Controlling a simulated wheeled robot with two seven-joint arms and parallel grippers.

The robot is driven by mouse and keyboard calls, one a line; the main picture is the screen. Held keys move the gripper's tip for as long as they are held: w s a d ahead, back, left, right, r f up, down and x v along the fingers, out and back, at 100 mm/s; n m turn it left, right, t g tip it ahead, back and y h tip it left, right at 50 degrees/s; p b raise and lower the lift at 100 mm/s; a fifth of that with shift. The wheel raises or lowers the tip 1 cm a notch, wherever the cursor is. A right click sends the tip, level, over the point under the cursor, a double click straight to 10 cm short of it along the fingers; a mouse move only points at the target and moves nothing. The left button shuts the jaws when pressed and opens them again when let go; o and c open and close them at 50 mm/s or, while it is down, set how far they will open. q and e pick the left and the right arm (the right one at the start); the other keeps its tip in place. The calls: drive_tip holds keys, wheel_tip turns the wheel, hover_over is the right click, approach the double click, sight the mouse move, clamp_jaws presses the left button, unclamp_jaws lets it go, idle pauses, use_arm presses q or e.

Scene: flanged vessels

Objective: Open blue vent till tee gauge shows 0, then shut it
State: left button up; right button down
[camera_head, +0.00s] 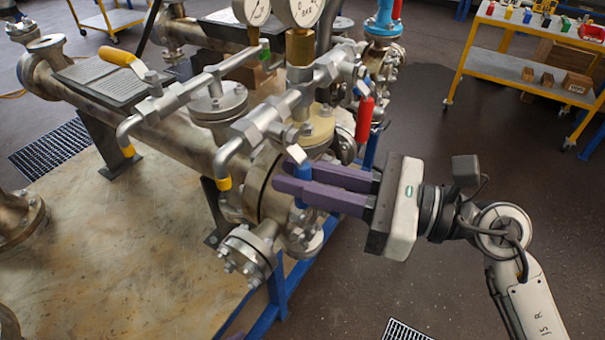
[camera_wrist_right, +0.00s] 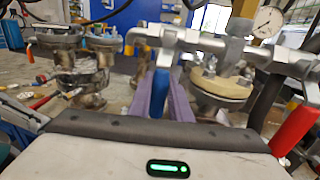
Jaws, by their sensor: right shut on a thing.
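The blue vent handle (camera_head: 301,200) hangs down from its valve below the tee pipework. My right gripper (camera_head: 290,180) comes in from the right with its purple fingers around this handle and is shut on it. In the right wrist view the blue handle (camera_wrist_right: 158,93) stands between the two purple fingers. The tee gauge (camera_head: 303,10) has a white round face, cut by the top edge of the head view. What appears to be the same gauge (camera_wrist_right: 267,21) shows in the right wrist view, too small to read surely.
A red handle (camera_head: 365,120) hangs close above my right gripper. A yellow handle (camera_head: 122,57) lies on the left pipework. A second gauge (camera_head: 252,9) is beside the first. A yellow cart (camera_head: 522,67) stands at back right. The floor right of the frame is mostly clear.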

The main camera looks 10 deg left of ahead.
drive_tip(key=shift+s+a+r+m+t+y+p, duration=0.2)
drive_tip(key=shift+s+m+p, duration=0.25)
drive_tip(key=shift+m, duration=0.75)
drive_tip(key=shift+s+a+r+m+t+y+p, duration=0.2)
drive_tip(key=shift+s+m, duration=0.45)
drive_tip(key=shift+m, duration=0.55)
drive_tip(key=shift+s+a+r+m+t+y+p, duration=0.1)
drive_tip(key=shift+s+a+r+m+y+p, duration=0.35)
drive_tip(key=shift+m, duration=0.75)
drive_tip(key=shift+s+d+f+h, duration=0.15)
drive_tip(key=shift+d+h, duration=0.1)
drive_tip(key=c, duration=1.6)
unclamp_jaws()
drive_tip(key=shift+f, duration=0.1)
